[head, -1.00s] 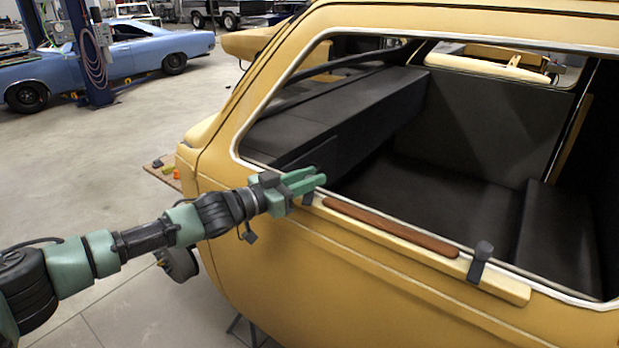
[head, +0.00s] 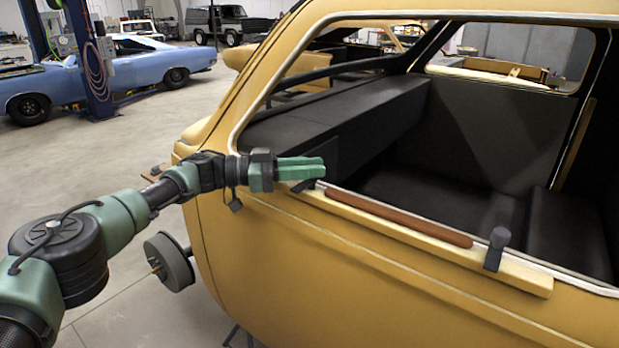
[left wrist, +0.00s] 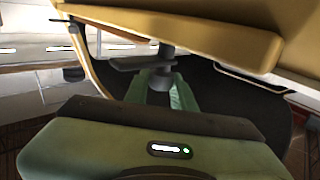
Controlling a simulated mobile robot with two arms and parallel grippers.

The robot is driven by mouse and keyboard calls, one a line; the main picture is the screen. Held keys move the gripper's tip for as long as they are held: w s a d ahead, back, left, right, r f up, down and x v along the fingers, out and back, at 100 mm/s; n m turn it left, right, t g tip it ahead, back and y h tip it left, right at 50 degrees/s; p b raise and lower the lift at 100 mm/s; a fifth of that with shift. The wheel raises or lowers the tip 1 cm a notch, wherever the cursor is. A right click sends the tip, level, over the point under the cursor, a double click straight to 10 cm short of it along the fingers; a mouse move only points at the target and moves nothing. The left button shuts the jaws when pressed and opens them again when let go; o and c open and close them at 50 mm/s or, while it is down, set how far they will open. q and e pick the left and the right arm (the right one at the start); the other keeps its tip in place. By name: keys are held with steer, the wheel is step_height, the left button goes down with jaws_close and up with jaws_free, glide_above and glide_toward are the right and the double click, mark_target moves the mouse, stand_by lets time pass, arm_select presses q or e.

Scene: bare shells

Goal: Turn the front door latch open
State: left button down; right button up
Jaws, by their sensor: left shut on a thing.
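The yellow shell's door (head: 330,270) has a cream rail (head: 520,276) below its window opening, with a dark latch at each end. The left-end latch (head: 303,186) is mostly hidden under my left gripper (head: 318,168), and the part that shows slants. In the left wrist view the green fingers (left wrist: 165,95) are shut on this latch's dark lever (left wrist: 158,78), below a grey post. The right-end latch (head: 496,250) stands upright, clear of the gripper. My right gripper is not in view.
A brown strip (head: 400,218) lies along the rail between the latches. The window opening is empty, with dark seats (head: 490,110) inside. A wheel hub (head: 170,262) sticks out at lower left. A blue car (head: 110,75) and lift post stand far back, with open floor between.

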arm_select(q)
steer(key=shift+d+g, duration=0.1)
steer(key=shift+g, duration=0.2)
steer(key=shift+f, duration=0.1)
steer(key=c, duration=1.2)
jaws_free()
steer(key=shift+o, duration=0.2)
steer(key=shift+d, duration=0.1)
steer(key=a+b, duration=0.3)
steer(key=a, duration=0.4)
steer(key=shift+s+a+b, duration=0.3)
steer(key=shift+a, duration=0.05)
steer(key=shift+a, duration=0.1)
